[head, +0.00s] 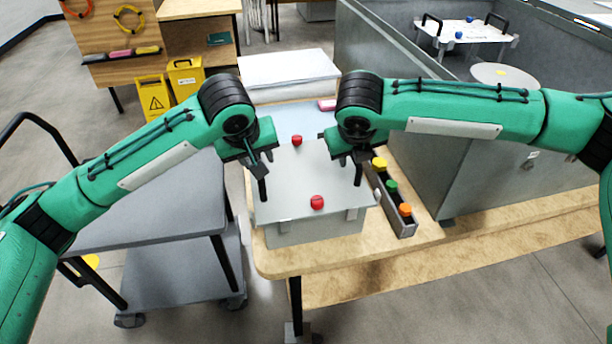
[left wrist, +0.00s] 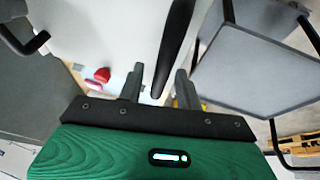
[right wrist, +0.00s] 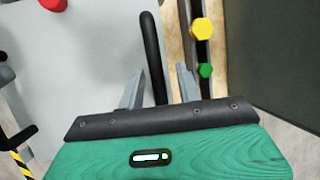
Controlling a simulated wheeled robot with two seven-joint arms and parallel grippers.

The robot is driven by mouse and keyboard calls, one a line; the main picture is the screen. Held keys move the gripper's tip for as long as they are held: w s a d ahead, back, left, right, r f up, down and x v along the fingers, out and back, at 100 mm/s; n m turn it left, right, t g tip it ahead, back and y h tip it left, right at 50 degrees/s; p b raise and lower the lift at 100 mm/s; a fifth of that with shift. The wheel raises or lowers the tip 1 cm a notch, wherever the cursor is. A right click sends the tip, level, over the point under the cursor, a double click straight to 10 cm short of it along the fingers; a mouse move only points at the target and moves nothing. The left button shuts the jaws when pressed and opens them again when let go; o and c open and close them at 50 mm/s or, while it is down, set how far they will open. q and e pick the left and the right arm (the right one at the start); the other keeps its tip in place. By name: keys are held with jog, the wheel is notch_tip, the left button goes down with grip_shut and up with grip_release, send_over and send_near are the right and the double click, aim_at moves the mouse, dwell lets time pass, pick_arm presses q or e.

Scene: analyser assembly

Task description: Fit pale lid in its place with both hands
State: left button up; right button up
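The pale lid (head: 325,178) with two red knobs lies on top of a grey box (head: 318,230) on the wooden bench. I cannot tell whether it is seated flush. It has a black bar handle on each side. My left gripper (head: 258,162) is at the left handle, and in the left wrist view its fingers (left wrist: 160,88) stand apart on either side of the handle (left wrist: 176,40). My right gripper (head: 350,158) is at the right handle. In the right wrist view its open fingers (right wrist: 160,88) straddle the handle (right wrist: 153,55) with gaps showing.
A button strip (head: 393,198) with yellow, green and orange buttons stands close right of the box. A grey cart (head: 150,215) is at the left. A large grey enclosure (head: 430,130) at the right holds a white plate (head: 462,32) with blue knobs and black handles.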

pick_arm(q)
jog(key=shift+r, duration=0.1)
pick_arm(e)
jog(key=shift+s+a+r, duration=0.1)
jog(key=shift+s+r, duration=0.05)
jog(key=shift+r, duration=0.1)
pick_arm(q)
jog(key=v, duration=1.2)
pick_arm(e)
jog(key=v, duration=1.1)
jog(key=shift+r, duration=0.2)
pick_arm(q)
jog(key=shift+s, duration=0.1)
pick_arm(e)
jog(key=shift+s+f, duration=0.1)
jog(key=shift+s, duration=0.05)
